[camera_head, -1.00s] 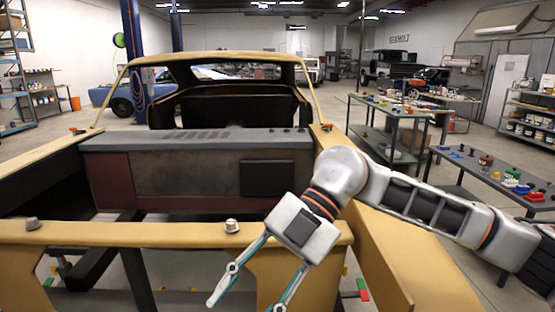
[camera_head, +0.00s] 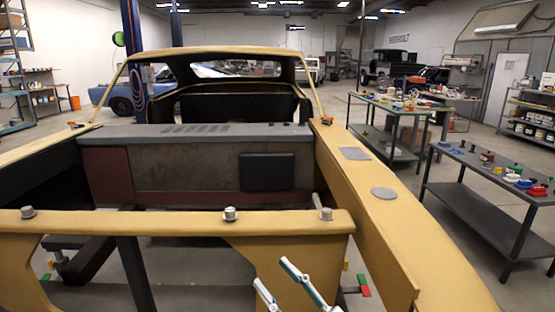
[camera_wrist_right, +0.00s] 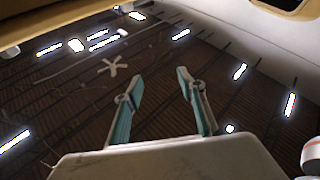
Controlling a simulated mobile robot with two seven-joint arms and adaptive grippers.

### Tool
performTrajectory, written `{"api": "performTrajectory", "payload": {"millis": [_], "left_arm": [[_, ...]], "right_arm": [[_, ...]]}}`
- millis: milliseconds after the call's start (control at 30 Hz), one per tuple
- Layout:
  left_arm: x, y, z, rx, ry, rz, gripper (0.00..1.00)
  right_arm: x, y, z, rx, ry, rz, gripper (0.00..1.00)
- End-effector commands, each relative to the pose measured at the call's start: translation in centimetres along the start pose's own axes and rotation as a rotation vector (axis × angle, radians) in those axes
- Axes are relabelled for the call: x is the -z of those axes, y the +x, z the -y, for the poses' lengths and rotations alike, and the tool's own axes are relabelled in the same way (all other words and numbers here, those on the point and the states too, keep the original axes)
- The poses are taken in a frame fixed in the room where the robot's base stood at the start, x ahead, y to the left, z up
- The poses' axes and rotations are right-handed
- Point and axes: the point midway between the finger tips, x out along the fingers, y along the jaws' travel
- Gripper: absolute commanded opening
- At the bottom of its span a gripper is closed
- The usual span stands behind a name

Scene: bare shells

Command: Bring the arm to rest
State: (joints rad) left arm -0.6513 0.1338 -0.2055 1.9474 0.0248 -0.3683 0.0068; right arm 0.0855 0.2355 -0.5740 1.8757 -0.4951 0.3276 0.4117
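My right gripper (camera_head: 270,271) shows at the bottom of the head view, low in front of the car body's yellow front crossbar (camera_head: 130,228). Its two pale and teal fingers are spread, with nothing between them. In the right wrist view the gripper (camera_wrist_right: 161,77) is also open and empty, pointing up toward the ceiling with its lights. The rest of my right arm is out of the head view. My left gripper is not in view.
Bolts, one of them here (camera_head: 326,213), stand on the crossbar. The yellow right fender (camera_head: 440,270) carries a square grey plate (camera_head: 355,153) and a round grey disc (camera_head: 384,193). A dark table (camera_head: 480,205) with small parts stands at the right, with open floor between.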

Motion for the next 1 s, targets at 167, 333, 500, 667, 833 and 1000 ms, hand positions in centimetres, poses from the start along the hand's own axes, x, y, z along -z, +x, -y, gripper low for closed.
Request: {"api": "performTrajectory", "payload": {"millis": [167,333,500,667,833,1000], "left_arm": [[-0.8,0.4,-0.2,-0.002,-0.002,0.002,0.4],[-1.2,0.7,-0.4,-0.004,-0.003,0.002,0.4],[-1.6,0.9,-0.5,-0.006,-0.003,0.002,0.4],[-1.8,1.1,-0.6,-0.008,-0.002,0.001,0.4],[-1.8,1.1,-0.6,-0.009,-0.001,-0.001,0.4],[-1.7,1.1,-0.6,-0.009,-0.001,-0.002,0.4]], "right_arm": [[-9.3,-8.9,-1.8,-0.206,0.037,0.284,0.4],[-16.1,-18.5,-1.4,-0.324,0.061,0.552,0.4],[-20.9,-28.8,0.7,-0.389,0.091,0.814,0.4],[-23.1,-36.8,3.2,-0.408,0.116,1.008,0.4],[-23.8,-41.2,4.8,-0.409,0.133,1.113,0.4],[-23.9,-42.0,5.1,-0.408,0.135,1.133,0.4]]}}
